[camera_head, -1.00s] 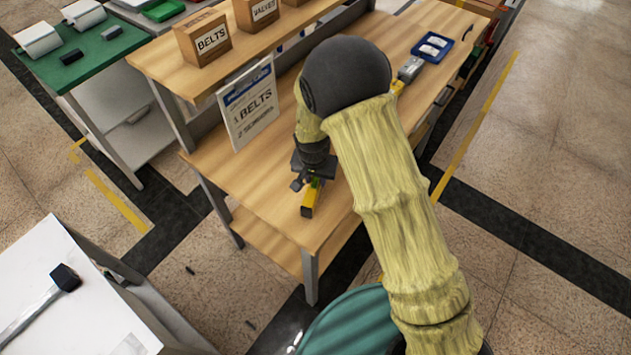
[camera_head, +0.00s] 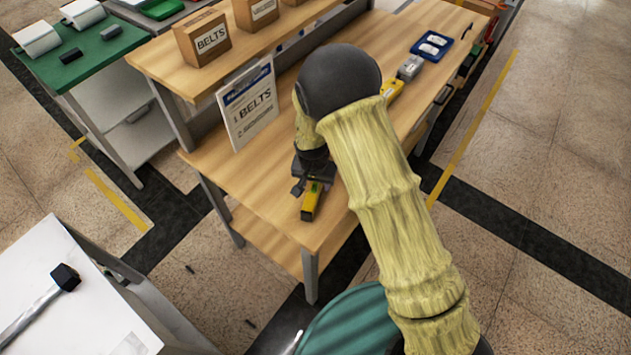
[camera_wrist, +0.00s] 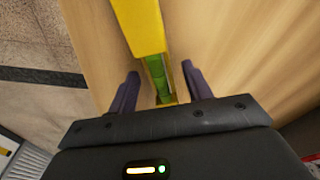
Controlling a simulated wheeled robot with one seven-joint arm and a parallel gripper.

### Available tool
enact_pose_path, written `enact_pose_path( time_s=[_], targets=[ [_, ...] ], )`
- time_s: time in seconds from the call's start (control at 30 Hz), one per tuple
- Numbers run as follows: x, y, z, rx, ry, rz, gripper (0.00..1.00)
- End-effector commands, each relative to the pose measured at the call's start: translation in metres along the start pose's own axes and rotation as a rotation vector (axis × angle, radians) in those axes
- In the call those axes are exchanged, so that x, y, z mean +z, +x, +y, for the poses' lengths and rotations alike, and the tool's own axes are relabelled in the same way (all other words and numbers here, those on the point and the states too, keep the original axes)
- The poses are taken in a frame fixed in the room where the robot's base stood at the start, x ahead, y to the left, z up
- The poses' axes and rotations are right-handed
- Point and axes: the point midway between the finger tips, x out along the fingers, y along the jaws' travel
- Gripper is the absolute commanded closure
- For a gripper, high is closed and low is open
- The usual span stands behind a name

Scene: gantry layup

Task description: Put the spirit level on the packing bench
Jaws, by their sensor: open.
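The spirit level (camera_head: 311,201) is yellow and black and lies on the wooden packing bench (camera_head: 250,188), near its front left corner. In the wrist view the level (camera_wrist: 142,28) runs away from me, with a green part between my fingers. My gripper (camera_head: 312,178) is low over the bench at the level's inner end. In the wrist view my gripper (camera_wrist: 160,88) is open, with one dark finger on each side of the level and gaps between. My gripper hides part of the level in the head view.
On the bench stand a BELTS sign (camera_head: 248,104), a yellow tool (camera_head: 391,91), a grey device (camera_head: 410,68) and a blue tray (camera_head: 432,45). A shelf holds a BELTS box (camera_head: 203,37). A white table with a hammer (camera_head: 62,282) stands at lower left.

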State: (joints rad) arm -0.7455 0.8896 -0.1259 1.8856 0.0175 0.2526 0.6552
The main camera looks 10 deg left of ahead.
Motion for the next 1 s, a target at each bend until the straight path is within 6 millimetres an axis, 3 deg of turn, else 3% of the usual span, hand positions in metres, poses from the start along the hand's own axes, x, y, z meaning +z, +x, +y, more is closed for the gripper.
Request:
enact_pose_path(
  time_s=[0.27, 0.73, 1.0],
  targets=[
    [0.000, -0.025, -0.001, -0.002, 0.000, 0.002, 0.50],
    [0.000, -0.106, -0.002, -0.003, -0.003, 0.003, 0.50],
    [0.000, -0.122, 0.000, 0.000, 0.000, 0.000, 0.50]
  ],
)
